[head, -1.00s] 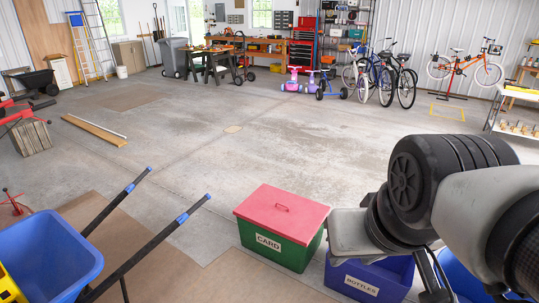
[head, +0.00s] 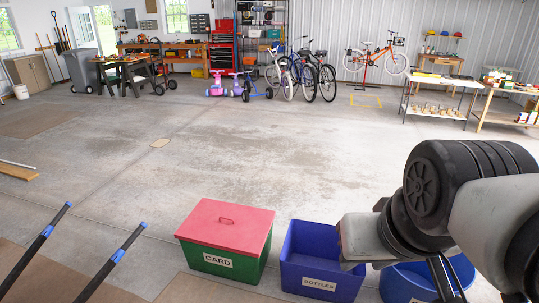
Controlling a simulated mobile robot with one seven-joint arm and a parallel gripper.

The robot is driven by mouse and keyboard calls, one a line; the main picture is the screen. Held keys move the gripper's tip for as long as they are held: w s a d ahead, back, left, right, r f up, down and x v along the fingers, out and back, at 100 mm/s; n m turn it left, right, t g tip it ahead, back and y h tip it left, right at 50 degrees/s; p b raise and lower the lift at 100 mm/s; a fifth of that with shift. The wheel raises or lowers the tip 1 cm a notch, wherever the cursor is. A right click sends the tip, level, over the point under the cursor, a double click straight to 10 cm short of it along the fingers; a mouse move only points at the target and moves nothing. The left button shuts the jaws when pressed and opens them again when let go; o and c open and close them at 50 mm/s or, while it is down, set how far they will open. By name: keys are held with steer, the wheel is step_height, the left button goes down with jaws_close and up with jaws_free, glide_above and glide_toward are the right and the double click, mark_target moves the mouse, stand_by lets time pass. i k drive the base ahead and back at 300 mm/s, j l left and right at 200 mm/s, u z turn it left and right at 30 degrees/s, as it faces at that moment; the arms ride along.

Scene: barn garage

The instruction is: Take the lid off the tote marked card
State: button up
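The tote marked CARD (head: 213,263) is a green box on the concrete floor, low in the middle of the head view. A red lid (head: 225,225) with a small red handle (head: 226,220) lies on top and covers its opening. My arm comes in from the right side of the view, to the right of the tote and apart from it. The gripper fingers cannot be made out at the lower right, so whether they are open or shut does not show.
A blue open tote marked BOTTLES (head: 318,262) stands just right of the card tote. A round blue tub (head: 405,284) is partly behind my arm. Black wheelbarrow handles (head: 110,263) reach in at lower left. The floor (head: 250,150) beyond the totes is clear.

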mark_target(243, 230)
steer(key=i+j+z, duration=0.4)
steer(key=j, duration=0.2)
steer(key=i+j+z, duration=0.2)
steer(key=j, duration=0.15)
steer(key=i+j, duration=0.15)
steer(key=j, duration=0.2)
steer(key=i+j+z, duration=0.15)
steer(key=j, duration=0.55)
steer(key=i+j, duration=0.15)
steer(key=j, duration=0.25)
steer(key=i+j, duration=0.15)
steer(key=j, duration=0.25)
steer(key=i+j, duration=0.15)
steer(key=j, duration=0.25)
steer(key=i+j+z, duration=0.1)
steer(key=j, duration=0.3)
steer(key=i+j, duration=0.2)
steer(key=j, duration=0.2)
